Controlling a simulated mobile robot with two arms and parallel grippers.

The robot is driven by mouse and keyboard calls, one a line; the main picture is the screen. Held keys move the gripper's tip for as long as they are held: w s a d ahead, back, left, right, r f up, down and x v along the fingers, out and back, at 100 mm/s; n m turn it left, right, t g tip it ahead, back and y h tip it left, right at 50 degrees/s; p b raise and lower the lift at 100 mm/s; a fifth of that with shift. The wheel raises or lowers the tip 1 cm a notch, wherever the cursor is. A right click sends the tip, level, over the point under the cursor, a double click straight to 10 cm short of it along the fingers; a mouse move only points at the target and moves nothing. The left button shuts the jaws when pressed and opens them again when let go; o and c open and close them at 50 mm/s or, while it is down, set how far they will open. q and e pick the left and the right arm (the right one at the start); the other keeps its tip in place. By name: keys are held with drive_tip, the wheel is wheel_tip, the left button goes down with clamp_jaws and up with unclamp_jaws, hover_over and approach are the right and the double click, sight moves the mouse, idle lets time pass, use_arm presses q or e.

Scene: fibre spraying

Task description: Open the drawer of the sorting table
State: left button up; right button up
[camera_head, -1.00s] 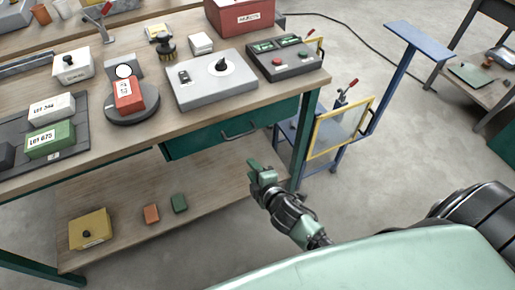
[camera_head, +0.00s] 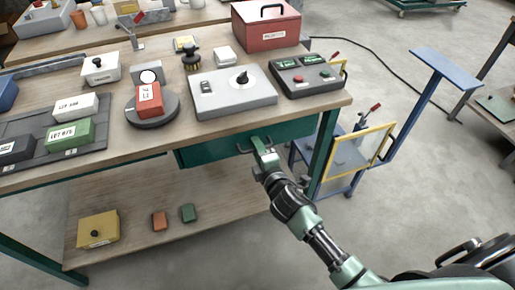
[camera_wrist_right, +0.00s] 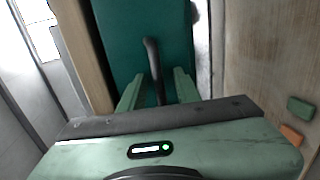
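The sorting table (camera_head: 115,165) has a wooden top and a green drawer (camera_head: 208,153) under its front edge. The drawer looks shut. Its dark bar handle (camera_head: 243,147) is partly hidden by my right gripper (camera_head: 264,146). In the right wrist view the handle (camera_wrist_right: 152,58) stands out from the green drawer front (camera_wrist_right: 120,35) and reaches between the two green fingers of the right gripper (camera_wrist_right: 157,88). The fingers are apart, one on each side of the handle, with gaps visible. My left gripper is not in view.
A grey box with a dial (camera_head: 232,98), a control box (camera_head: 305,78) and a red case (camera_head: 268,28) stand on the tabletop. A blue stand with a yellow-framed panel (camera_head: 362,150) is close to the table's right leg. Open floor lies in front.

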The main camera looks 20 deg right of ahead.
clamp_jaws()
idle(1.4)
